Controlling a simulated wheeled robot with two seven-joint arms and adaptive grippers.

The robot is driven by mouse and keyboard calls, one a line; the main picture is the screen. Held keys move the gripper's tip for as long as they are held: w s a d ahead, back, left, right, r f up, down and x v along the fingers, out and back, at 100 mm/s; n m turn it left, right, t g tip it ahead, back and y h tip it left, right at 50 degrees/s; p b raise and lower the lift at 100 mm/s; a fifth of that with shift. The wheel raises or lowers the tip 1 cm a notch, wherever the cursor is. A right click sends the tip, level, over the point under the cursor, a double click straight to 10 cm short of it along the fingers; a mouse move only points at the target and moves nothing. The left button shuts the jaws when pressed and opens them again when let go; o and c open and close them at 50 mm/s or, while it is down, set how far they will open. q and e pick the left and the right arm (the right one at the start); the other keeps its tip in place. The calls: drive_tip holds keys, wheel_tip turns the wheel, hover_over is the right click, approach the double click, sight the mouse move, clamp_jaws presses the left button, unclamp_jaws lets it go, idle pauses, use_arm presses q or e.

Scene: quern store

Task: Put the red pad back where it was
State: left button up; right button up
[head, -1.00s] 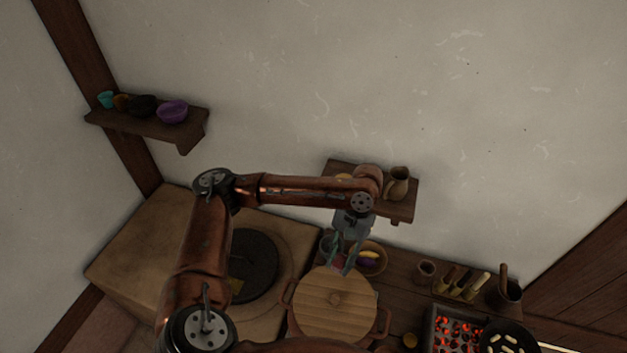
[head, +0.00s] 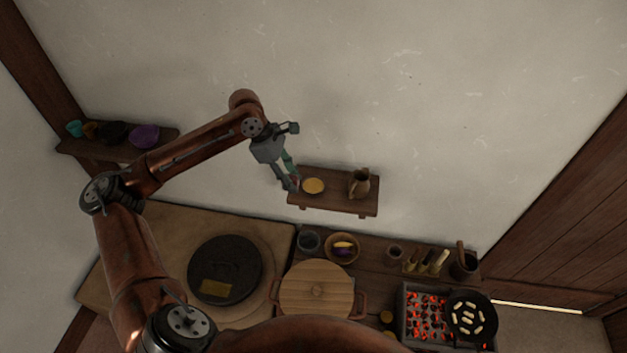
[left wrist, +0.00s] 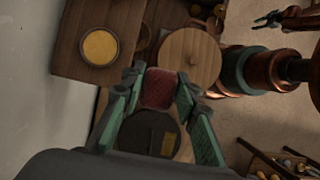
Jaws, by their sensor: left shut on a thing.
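My left gripper (head: 291,176) is shut on the red pad (left wrist: 158,88), which shows between its green fingers in the left wrist view. In the head view only a small bit of the red pad (head: 295,181) shows at the fingertips. The gripper is at the left end of the small wall shelf (head: 340,204).
A brown jug (head: 360,184) stands on the shelf's right part. Below are a wooden-lidded pot (head: 317,290), a bowl (head: 342,248), a dark round lid (head: 225,268) and glowing coals (head: 428,303) with a pan (head: 468,315). Another shelf (head: 110,150) with bowls is at left.

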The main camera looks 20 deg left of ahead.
use_arm(q)
drive_tip(key=w+f+p, duration=0.1)
drive_tip(key=w+f, duration=0.1)
drive_tip(key=w, duration=0.2)
drive_tip(key=w+f, duration=0.3)
drive_tip(key=w, duration=0.1)
drive_tip(key=w+d+f+p, duration=0.1)
drive_tip(key=w+f, duration=0.2)
drive_tip(key=w, duration=0.1)
drive_tip(key=shift+w+f+p, duration=0.15)
drive_tip(key=shift+f+p, duration=0.05)
drive_tip(key=shift+p, duration=0.15)
drive_tip(key=shift+w+f, duration=0.55)
drive_tip(key=shift+f, duration=0.15)
wheel_tip(320, 180, down, 2)
drive_tip(key=shift+f+p, duration=0.1)
drive_tip(key=shift+p, duration=0.55)
drive_tip(key=shift+f, duration=0.45)
drive_tip(key=o, duration=0.6)
drive_tip(key=shift+f, duration=0.1)
drive_tip(key=shift+c, duration=0.2)
drive_tip(key=o, duration=0.5)
drive_tip(key=shift+c, duration=0.2)
